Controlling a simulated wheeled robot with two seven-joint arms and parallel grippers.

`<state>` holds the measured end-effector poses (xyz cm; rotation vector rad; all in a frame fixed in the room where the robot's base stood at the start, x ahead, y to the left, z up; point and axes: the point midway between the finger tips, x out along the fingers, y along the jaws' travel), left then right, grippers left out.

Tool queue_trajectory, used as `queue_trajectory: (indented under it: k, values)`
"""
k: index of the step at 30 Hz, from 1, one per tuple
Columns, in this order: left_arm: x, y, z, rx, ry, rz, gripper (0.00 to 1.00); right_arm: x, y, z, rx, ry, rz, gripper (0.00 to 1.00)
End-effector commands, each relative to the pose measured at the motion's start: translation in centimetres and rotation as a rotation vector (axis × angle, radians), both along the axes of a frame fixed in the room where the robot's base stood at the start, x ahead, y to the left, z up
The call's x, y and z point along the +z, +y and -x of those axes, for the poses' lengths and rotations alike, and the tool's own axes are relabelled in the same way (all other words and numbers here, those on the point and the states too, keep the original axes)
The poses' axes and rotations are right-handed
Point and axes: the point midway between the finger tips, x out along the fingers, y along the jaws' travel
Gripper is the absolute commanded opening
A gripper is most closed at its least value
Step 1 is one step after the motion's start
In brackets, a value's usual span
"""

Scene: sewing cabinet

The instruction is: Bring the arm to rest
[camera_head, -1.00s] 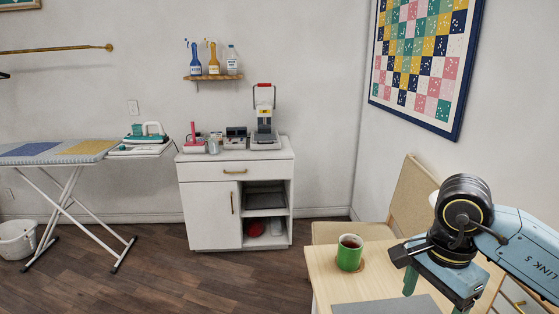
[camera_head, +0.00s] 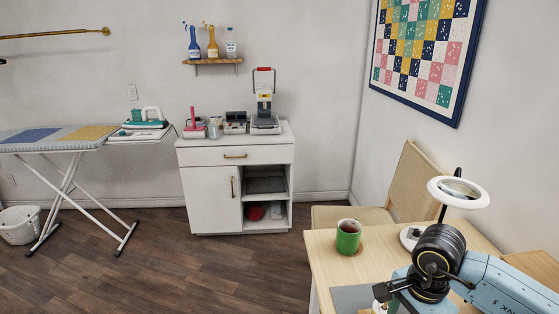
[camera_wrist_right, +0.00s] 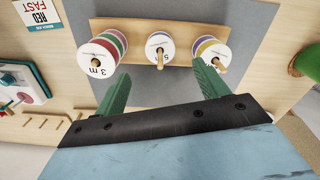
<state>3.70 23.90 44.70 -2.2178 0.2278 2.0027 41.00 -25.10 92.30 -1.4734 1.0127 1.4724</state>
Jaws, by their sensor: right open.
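My right arm (camera_head: 505,285) comes in from the right over the wooden table (camera_head: 332,262). My right gripper (camera_wrist_right: 161,70) is open in the right wrist view, with its two green fingers apart and nothing between them. It points toward a wooden rack (camera_wrist_right: 130,28) holding three ribbon spools: a left one (camera_wrist_right: 97,58), a middle one (camera_wrist_right: 160,47) and a right one (camera_wrist_right: 210,53). In the head view the gripper is low at the table's front, partly cut off by the frame's bottom edge. My left gripper is not in view.
A white ring lamp (camera_head: 458,192) stands behind the arm. A chair (camera_head: 405,190) is at the table's far side. The white cabinet (camera_head: 205,155) and ironing board (camera_head: 60,138) stand farther off.

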Motion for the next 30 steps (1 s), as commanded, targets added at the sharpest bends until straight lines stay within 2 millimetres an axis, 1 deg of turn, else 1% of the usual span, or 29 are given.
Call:
queue_trajectory:
  k: [1, 3, 5, 6, 10, 13, 23, 26, 30]
  values:
    - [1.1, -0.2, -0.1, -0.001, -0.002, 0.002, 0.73, 1.0, 0.0, 0.0, 0.001, 0.0, -0.001, 0.73]
    - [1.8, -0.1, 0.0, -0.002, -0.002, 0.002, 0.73, 1.8, 0.0, 0.0, 0.0, 0.0, -0.001, 0.73]
    - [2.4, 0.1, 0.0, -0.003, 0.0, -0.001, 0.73, 2.3, 0.0, 0.0, 0.0, 0.001, 0.0, 0.73]
    - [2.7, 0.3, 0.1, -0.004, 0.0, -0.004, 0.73, 3.0, 0.0, 0.0, 0.0, -0.001, 0.001, 0.73]
    - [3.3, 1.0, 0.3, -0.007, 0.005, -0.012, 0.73, 4.2, 0.0, 0.0, 0.002, 0.0, 0.0, 0.73]
    - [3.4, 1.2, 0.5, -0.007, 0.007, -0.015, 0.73, 4.5, 0.0, 0.0, 0.001, 0.0, 0.0, 0.73]
    - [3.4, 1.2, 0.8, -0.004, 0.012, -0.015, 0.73, 4.5, 0.0, 0.0, -0.001, 0.001, -0.001, 0.73]
    - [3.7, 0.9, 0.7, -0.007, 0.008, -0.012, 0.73, 4.6, 0.1, 0.0, -0.016, 0.004, -0.009, 0.73]
    - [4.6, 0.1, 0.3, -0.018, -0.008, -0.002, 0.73, 4.9, 0.4, -0.1, -0.065, 0.011, -0.041, 0.73]
